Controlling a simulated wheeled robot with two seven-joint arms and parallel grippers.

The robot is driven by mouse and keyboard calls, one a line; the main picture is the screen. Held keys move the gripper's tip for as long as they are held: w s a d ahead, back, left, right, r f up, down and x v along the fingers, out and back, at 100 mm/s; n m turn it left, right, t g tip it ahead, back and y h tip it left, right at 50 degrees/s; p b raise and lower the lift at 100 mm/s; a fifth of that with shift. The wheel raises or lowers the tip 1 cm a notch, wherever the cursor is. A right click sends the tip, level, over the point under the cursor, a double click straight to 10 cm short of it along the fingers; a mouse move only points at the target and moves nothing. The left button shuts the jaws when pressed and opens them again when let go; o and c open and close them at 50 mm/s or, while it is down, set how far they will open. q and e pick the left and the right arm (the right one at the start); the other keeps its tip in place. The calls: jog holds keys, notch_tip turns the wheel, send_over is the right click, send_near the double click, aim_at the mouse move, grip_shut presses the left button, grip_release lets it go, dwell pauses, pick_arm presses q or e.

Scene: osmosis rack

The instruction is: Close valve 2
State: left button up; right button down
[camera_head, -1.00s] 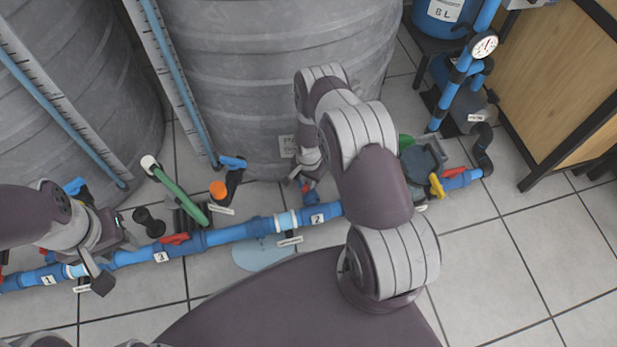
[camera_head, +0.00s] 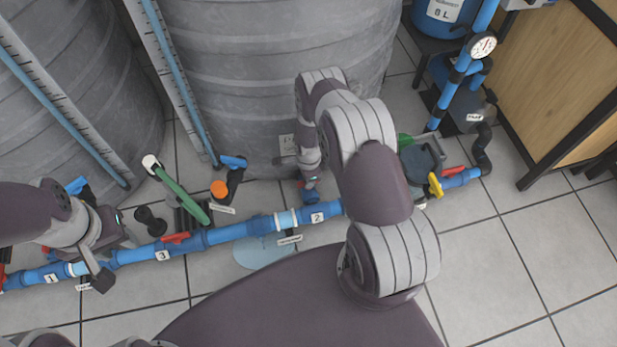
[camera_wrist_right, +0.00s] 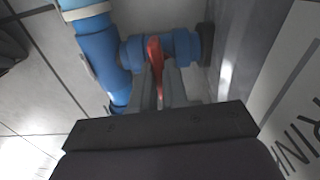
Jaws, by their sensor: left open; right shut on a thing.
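The label 2 (camera_head: 317,218) is on the blue pipe, beside a short blue branch (camera_head: 310,197) towards the grey tank. In the right wrist view, a red valve handle (camera_wrist_right: 155,65) stands on a blue valve body (camera_wrist_right: 178,47). My right gripper (camera_wrist_right: 160,88) is shut on this red handle, with a finger on each side. In the head view my right wrist is above the branch by label 2, and it hides the handle. My left gripper (camera_head: 112,262) is open over the blue pipe between labels 1 and 3.
Another red handle (camera_head: 176,238) is by label 3 on the pipe. Large grey tanks (camera_head: 270,80) stand at the back. A wooden cabinet (camera_head: 545,80) is at right. Tiled floor at lower right is clear.

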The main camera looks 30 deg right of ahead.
jog(key=shift+m, duration=0.3)
dwell(0.4)
jog(key=c, duration=1.1)
grip_release()
jog(key=shift+c, duration=0.2)
notch_tip(320, 180, up, 13)
jog(key=p, duration=0.7)
jog(key=shift+f, duration=0.15)
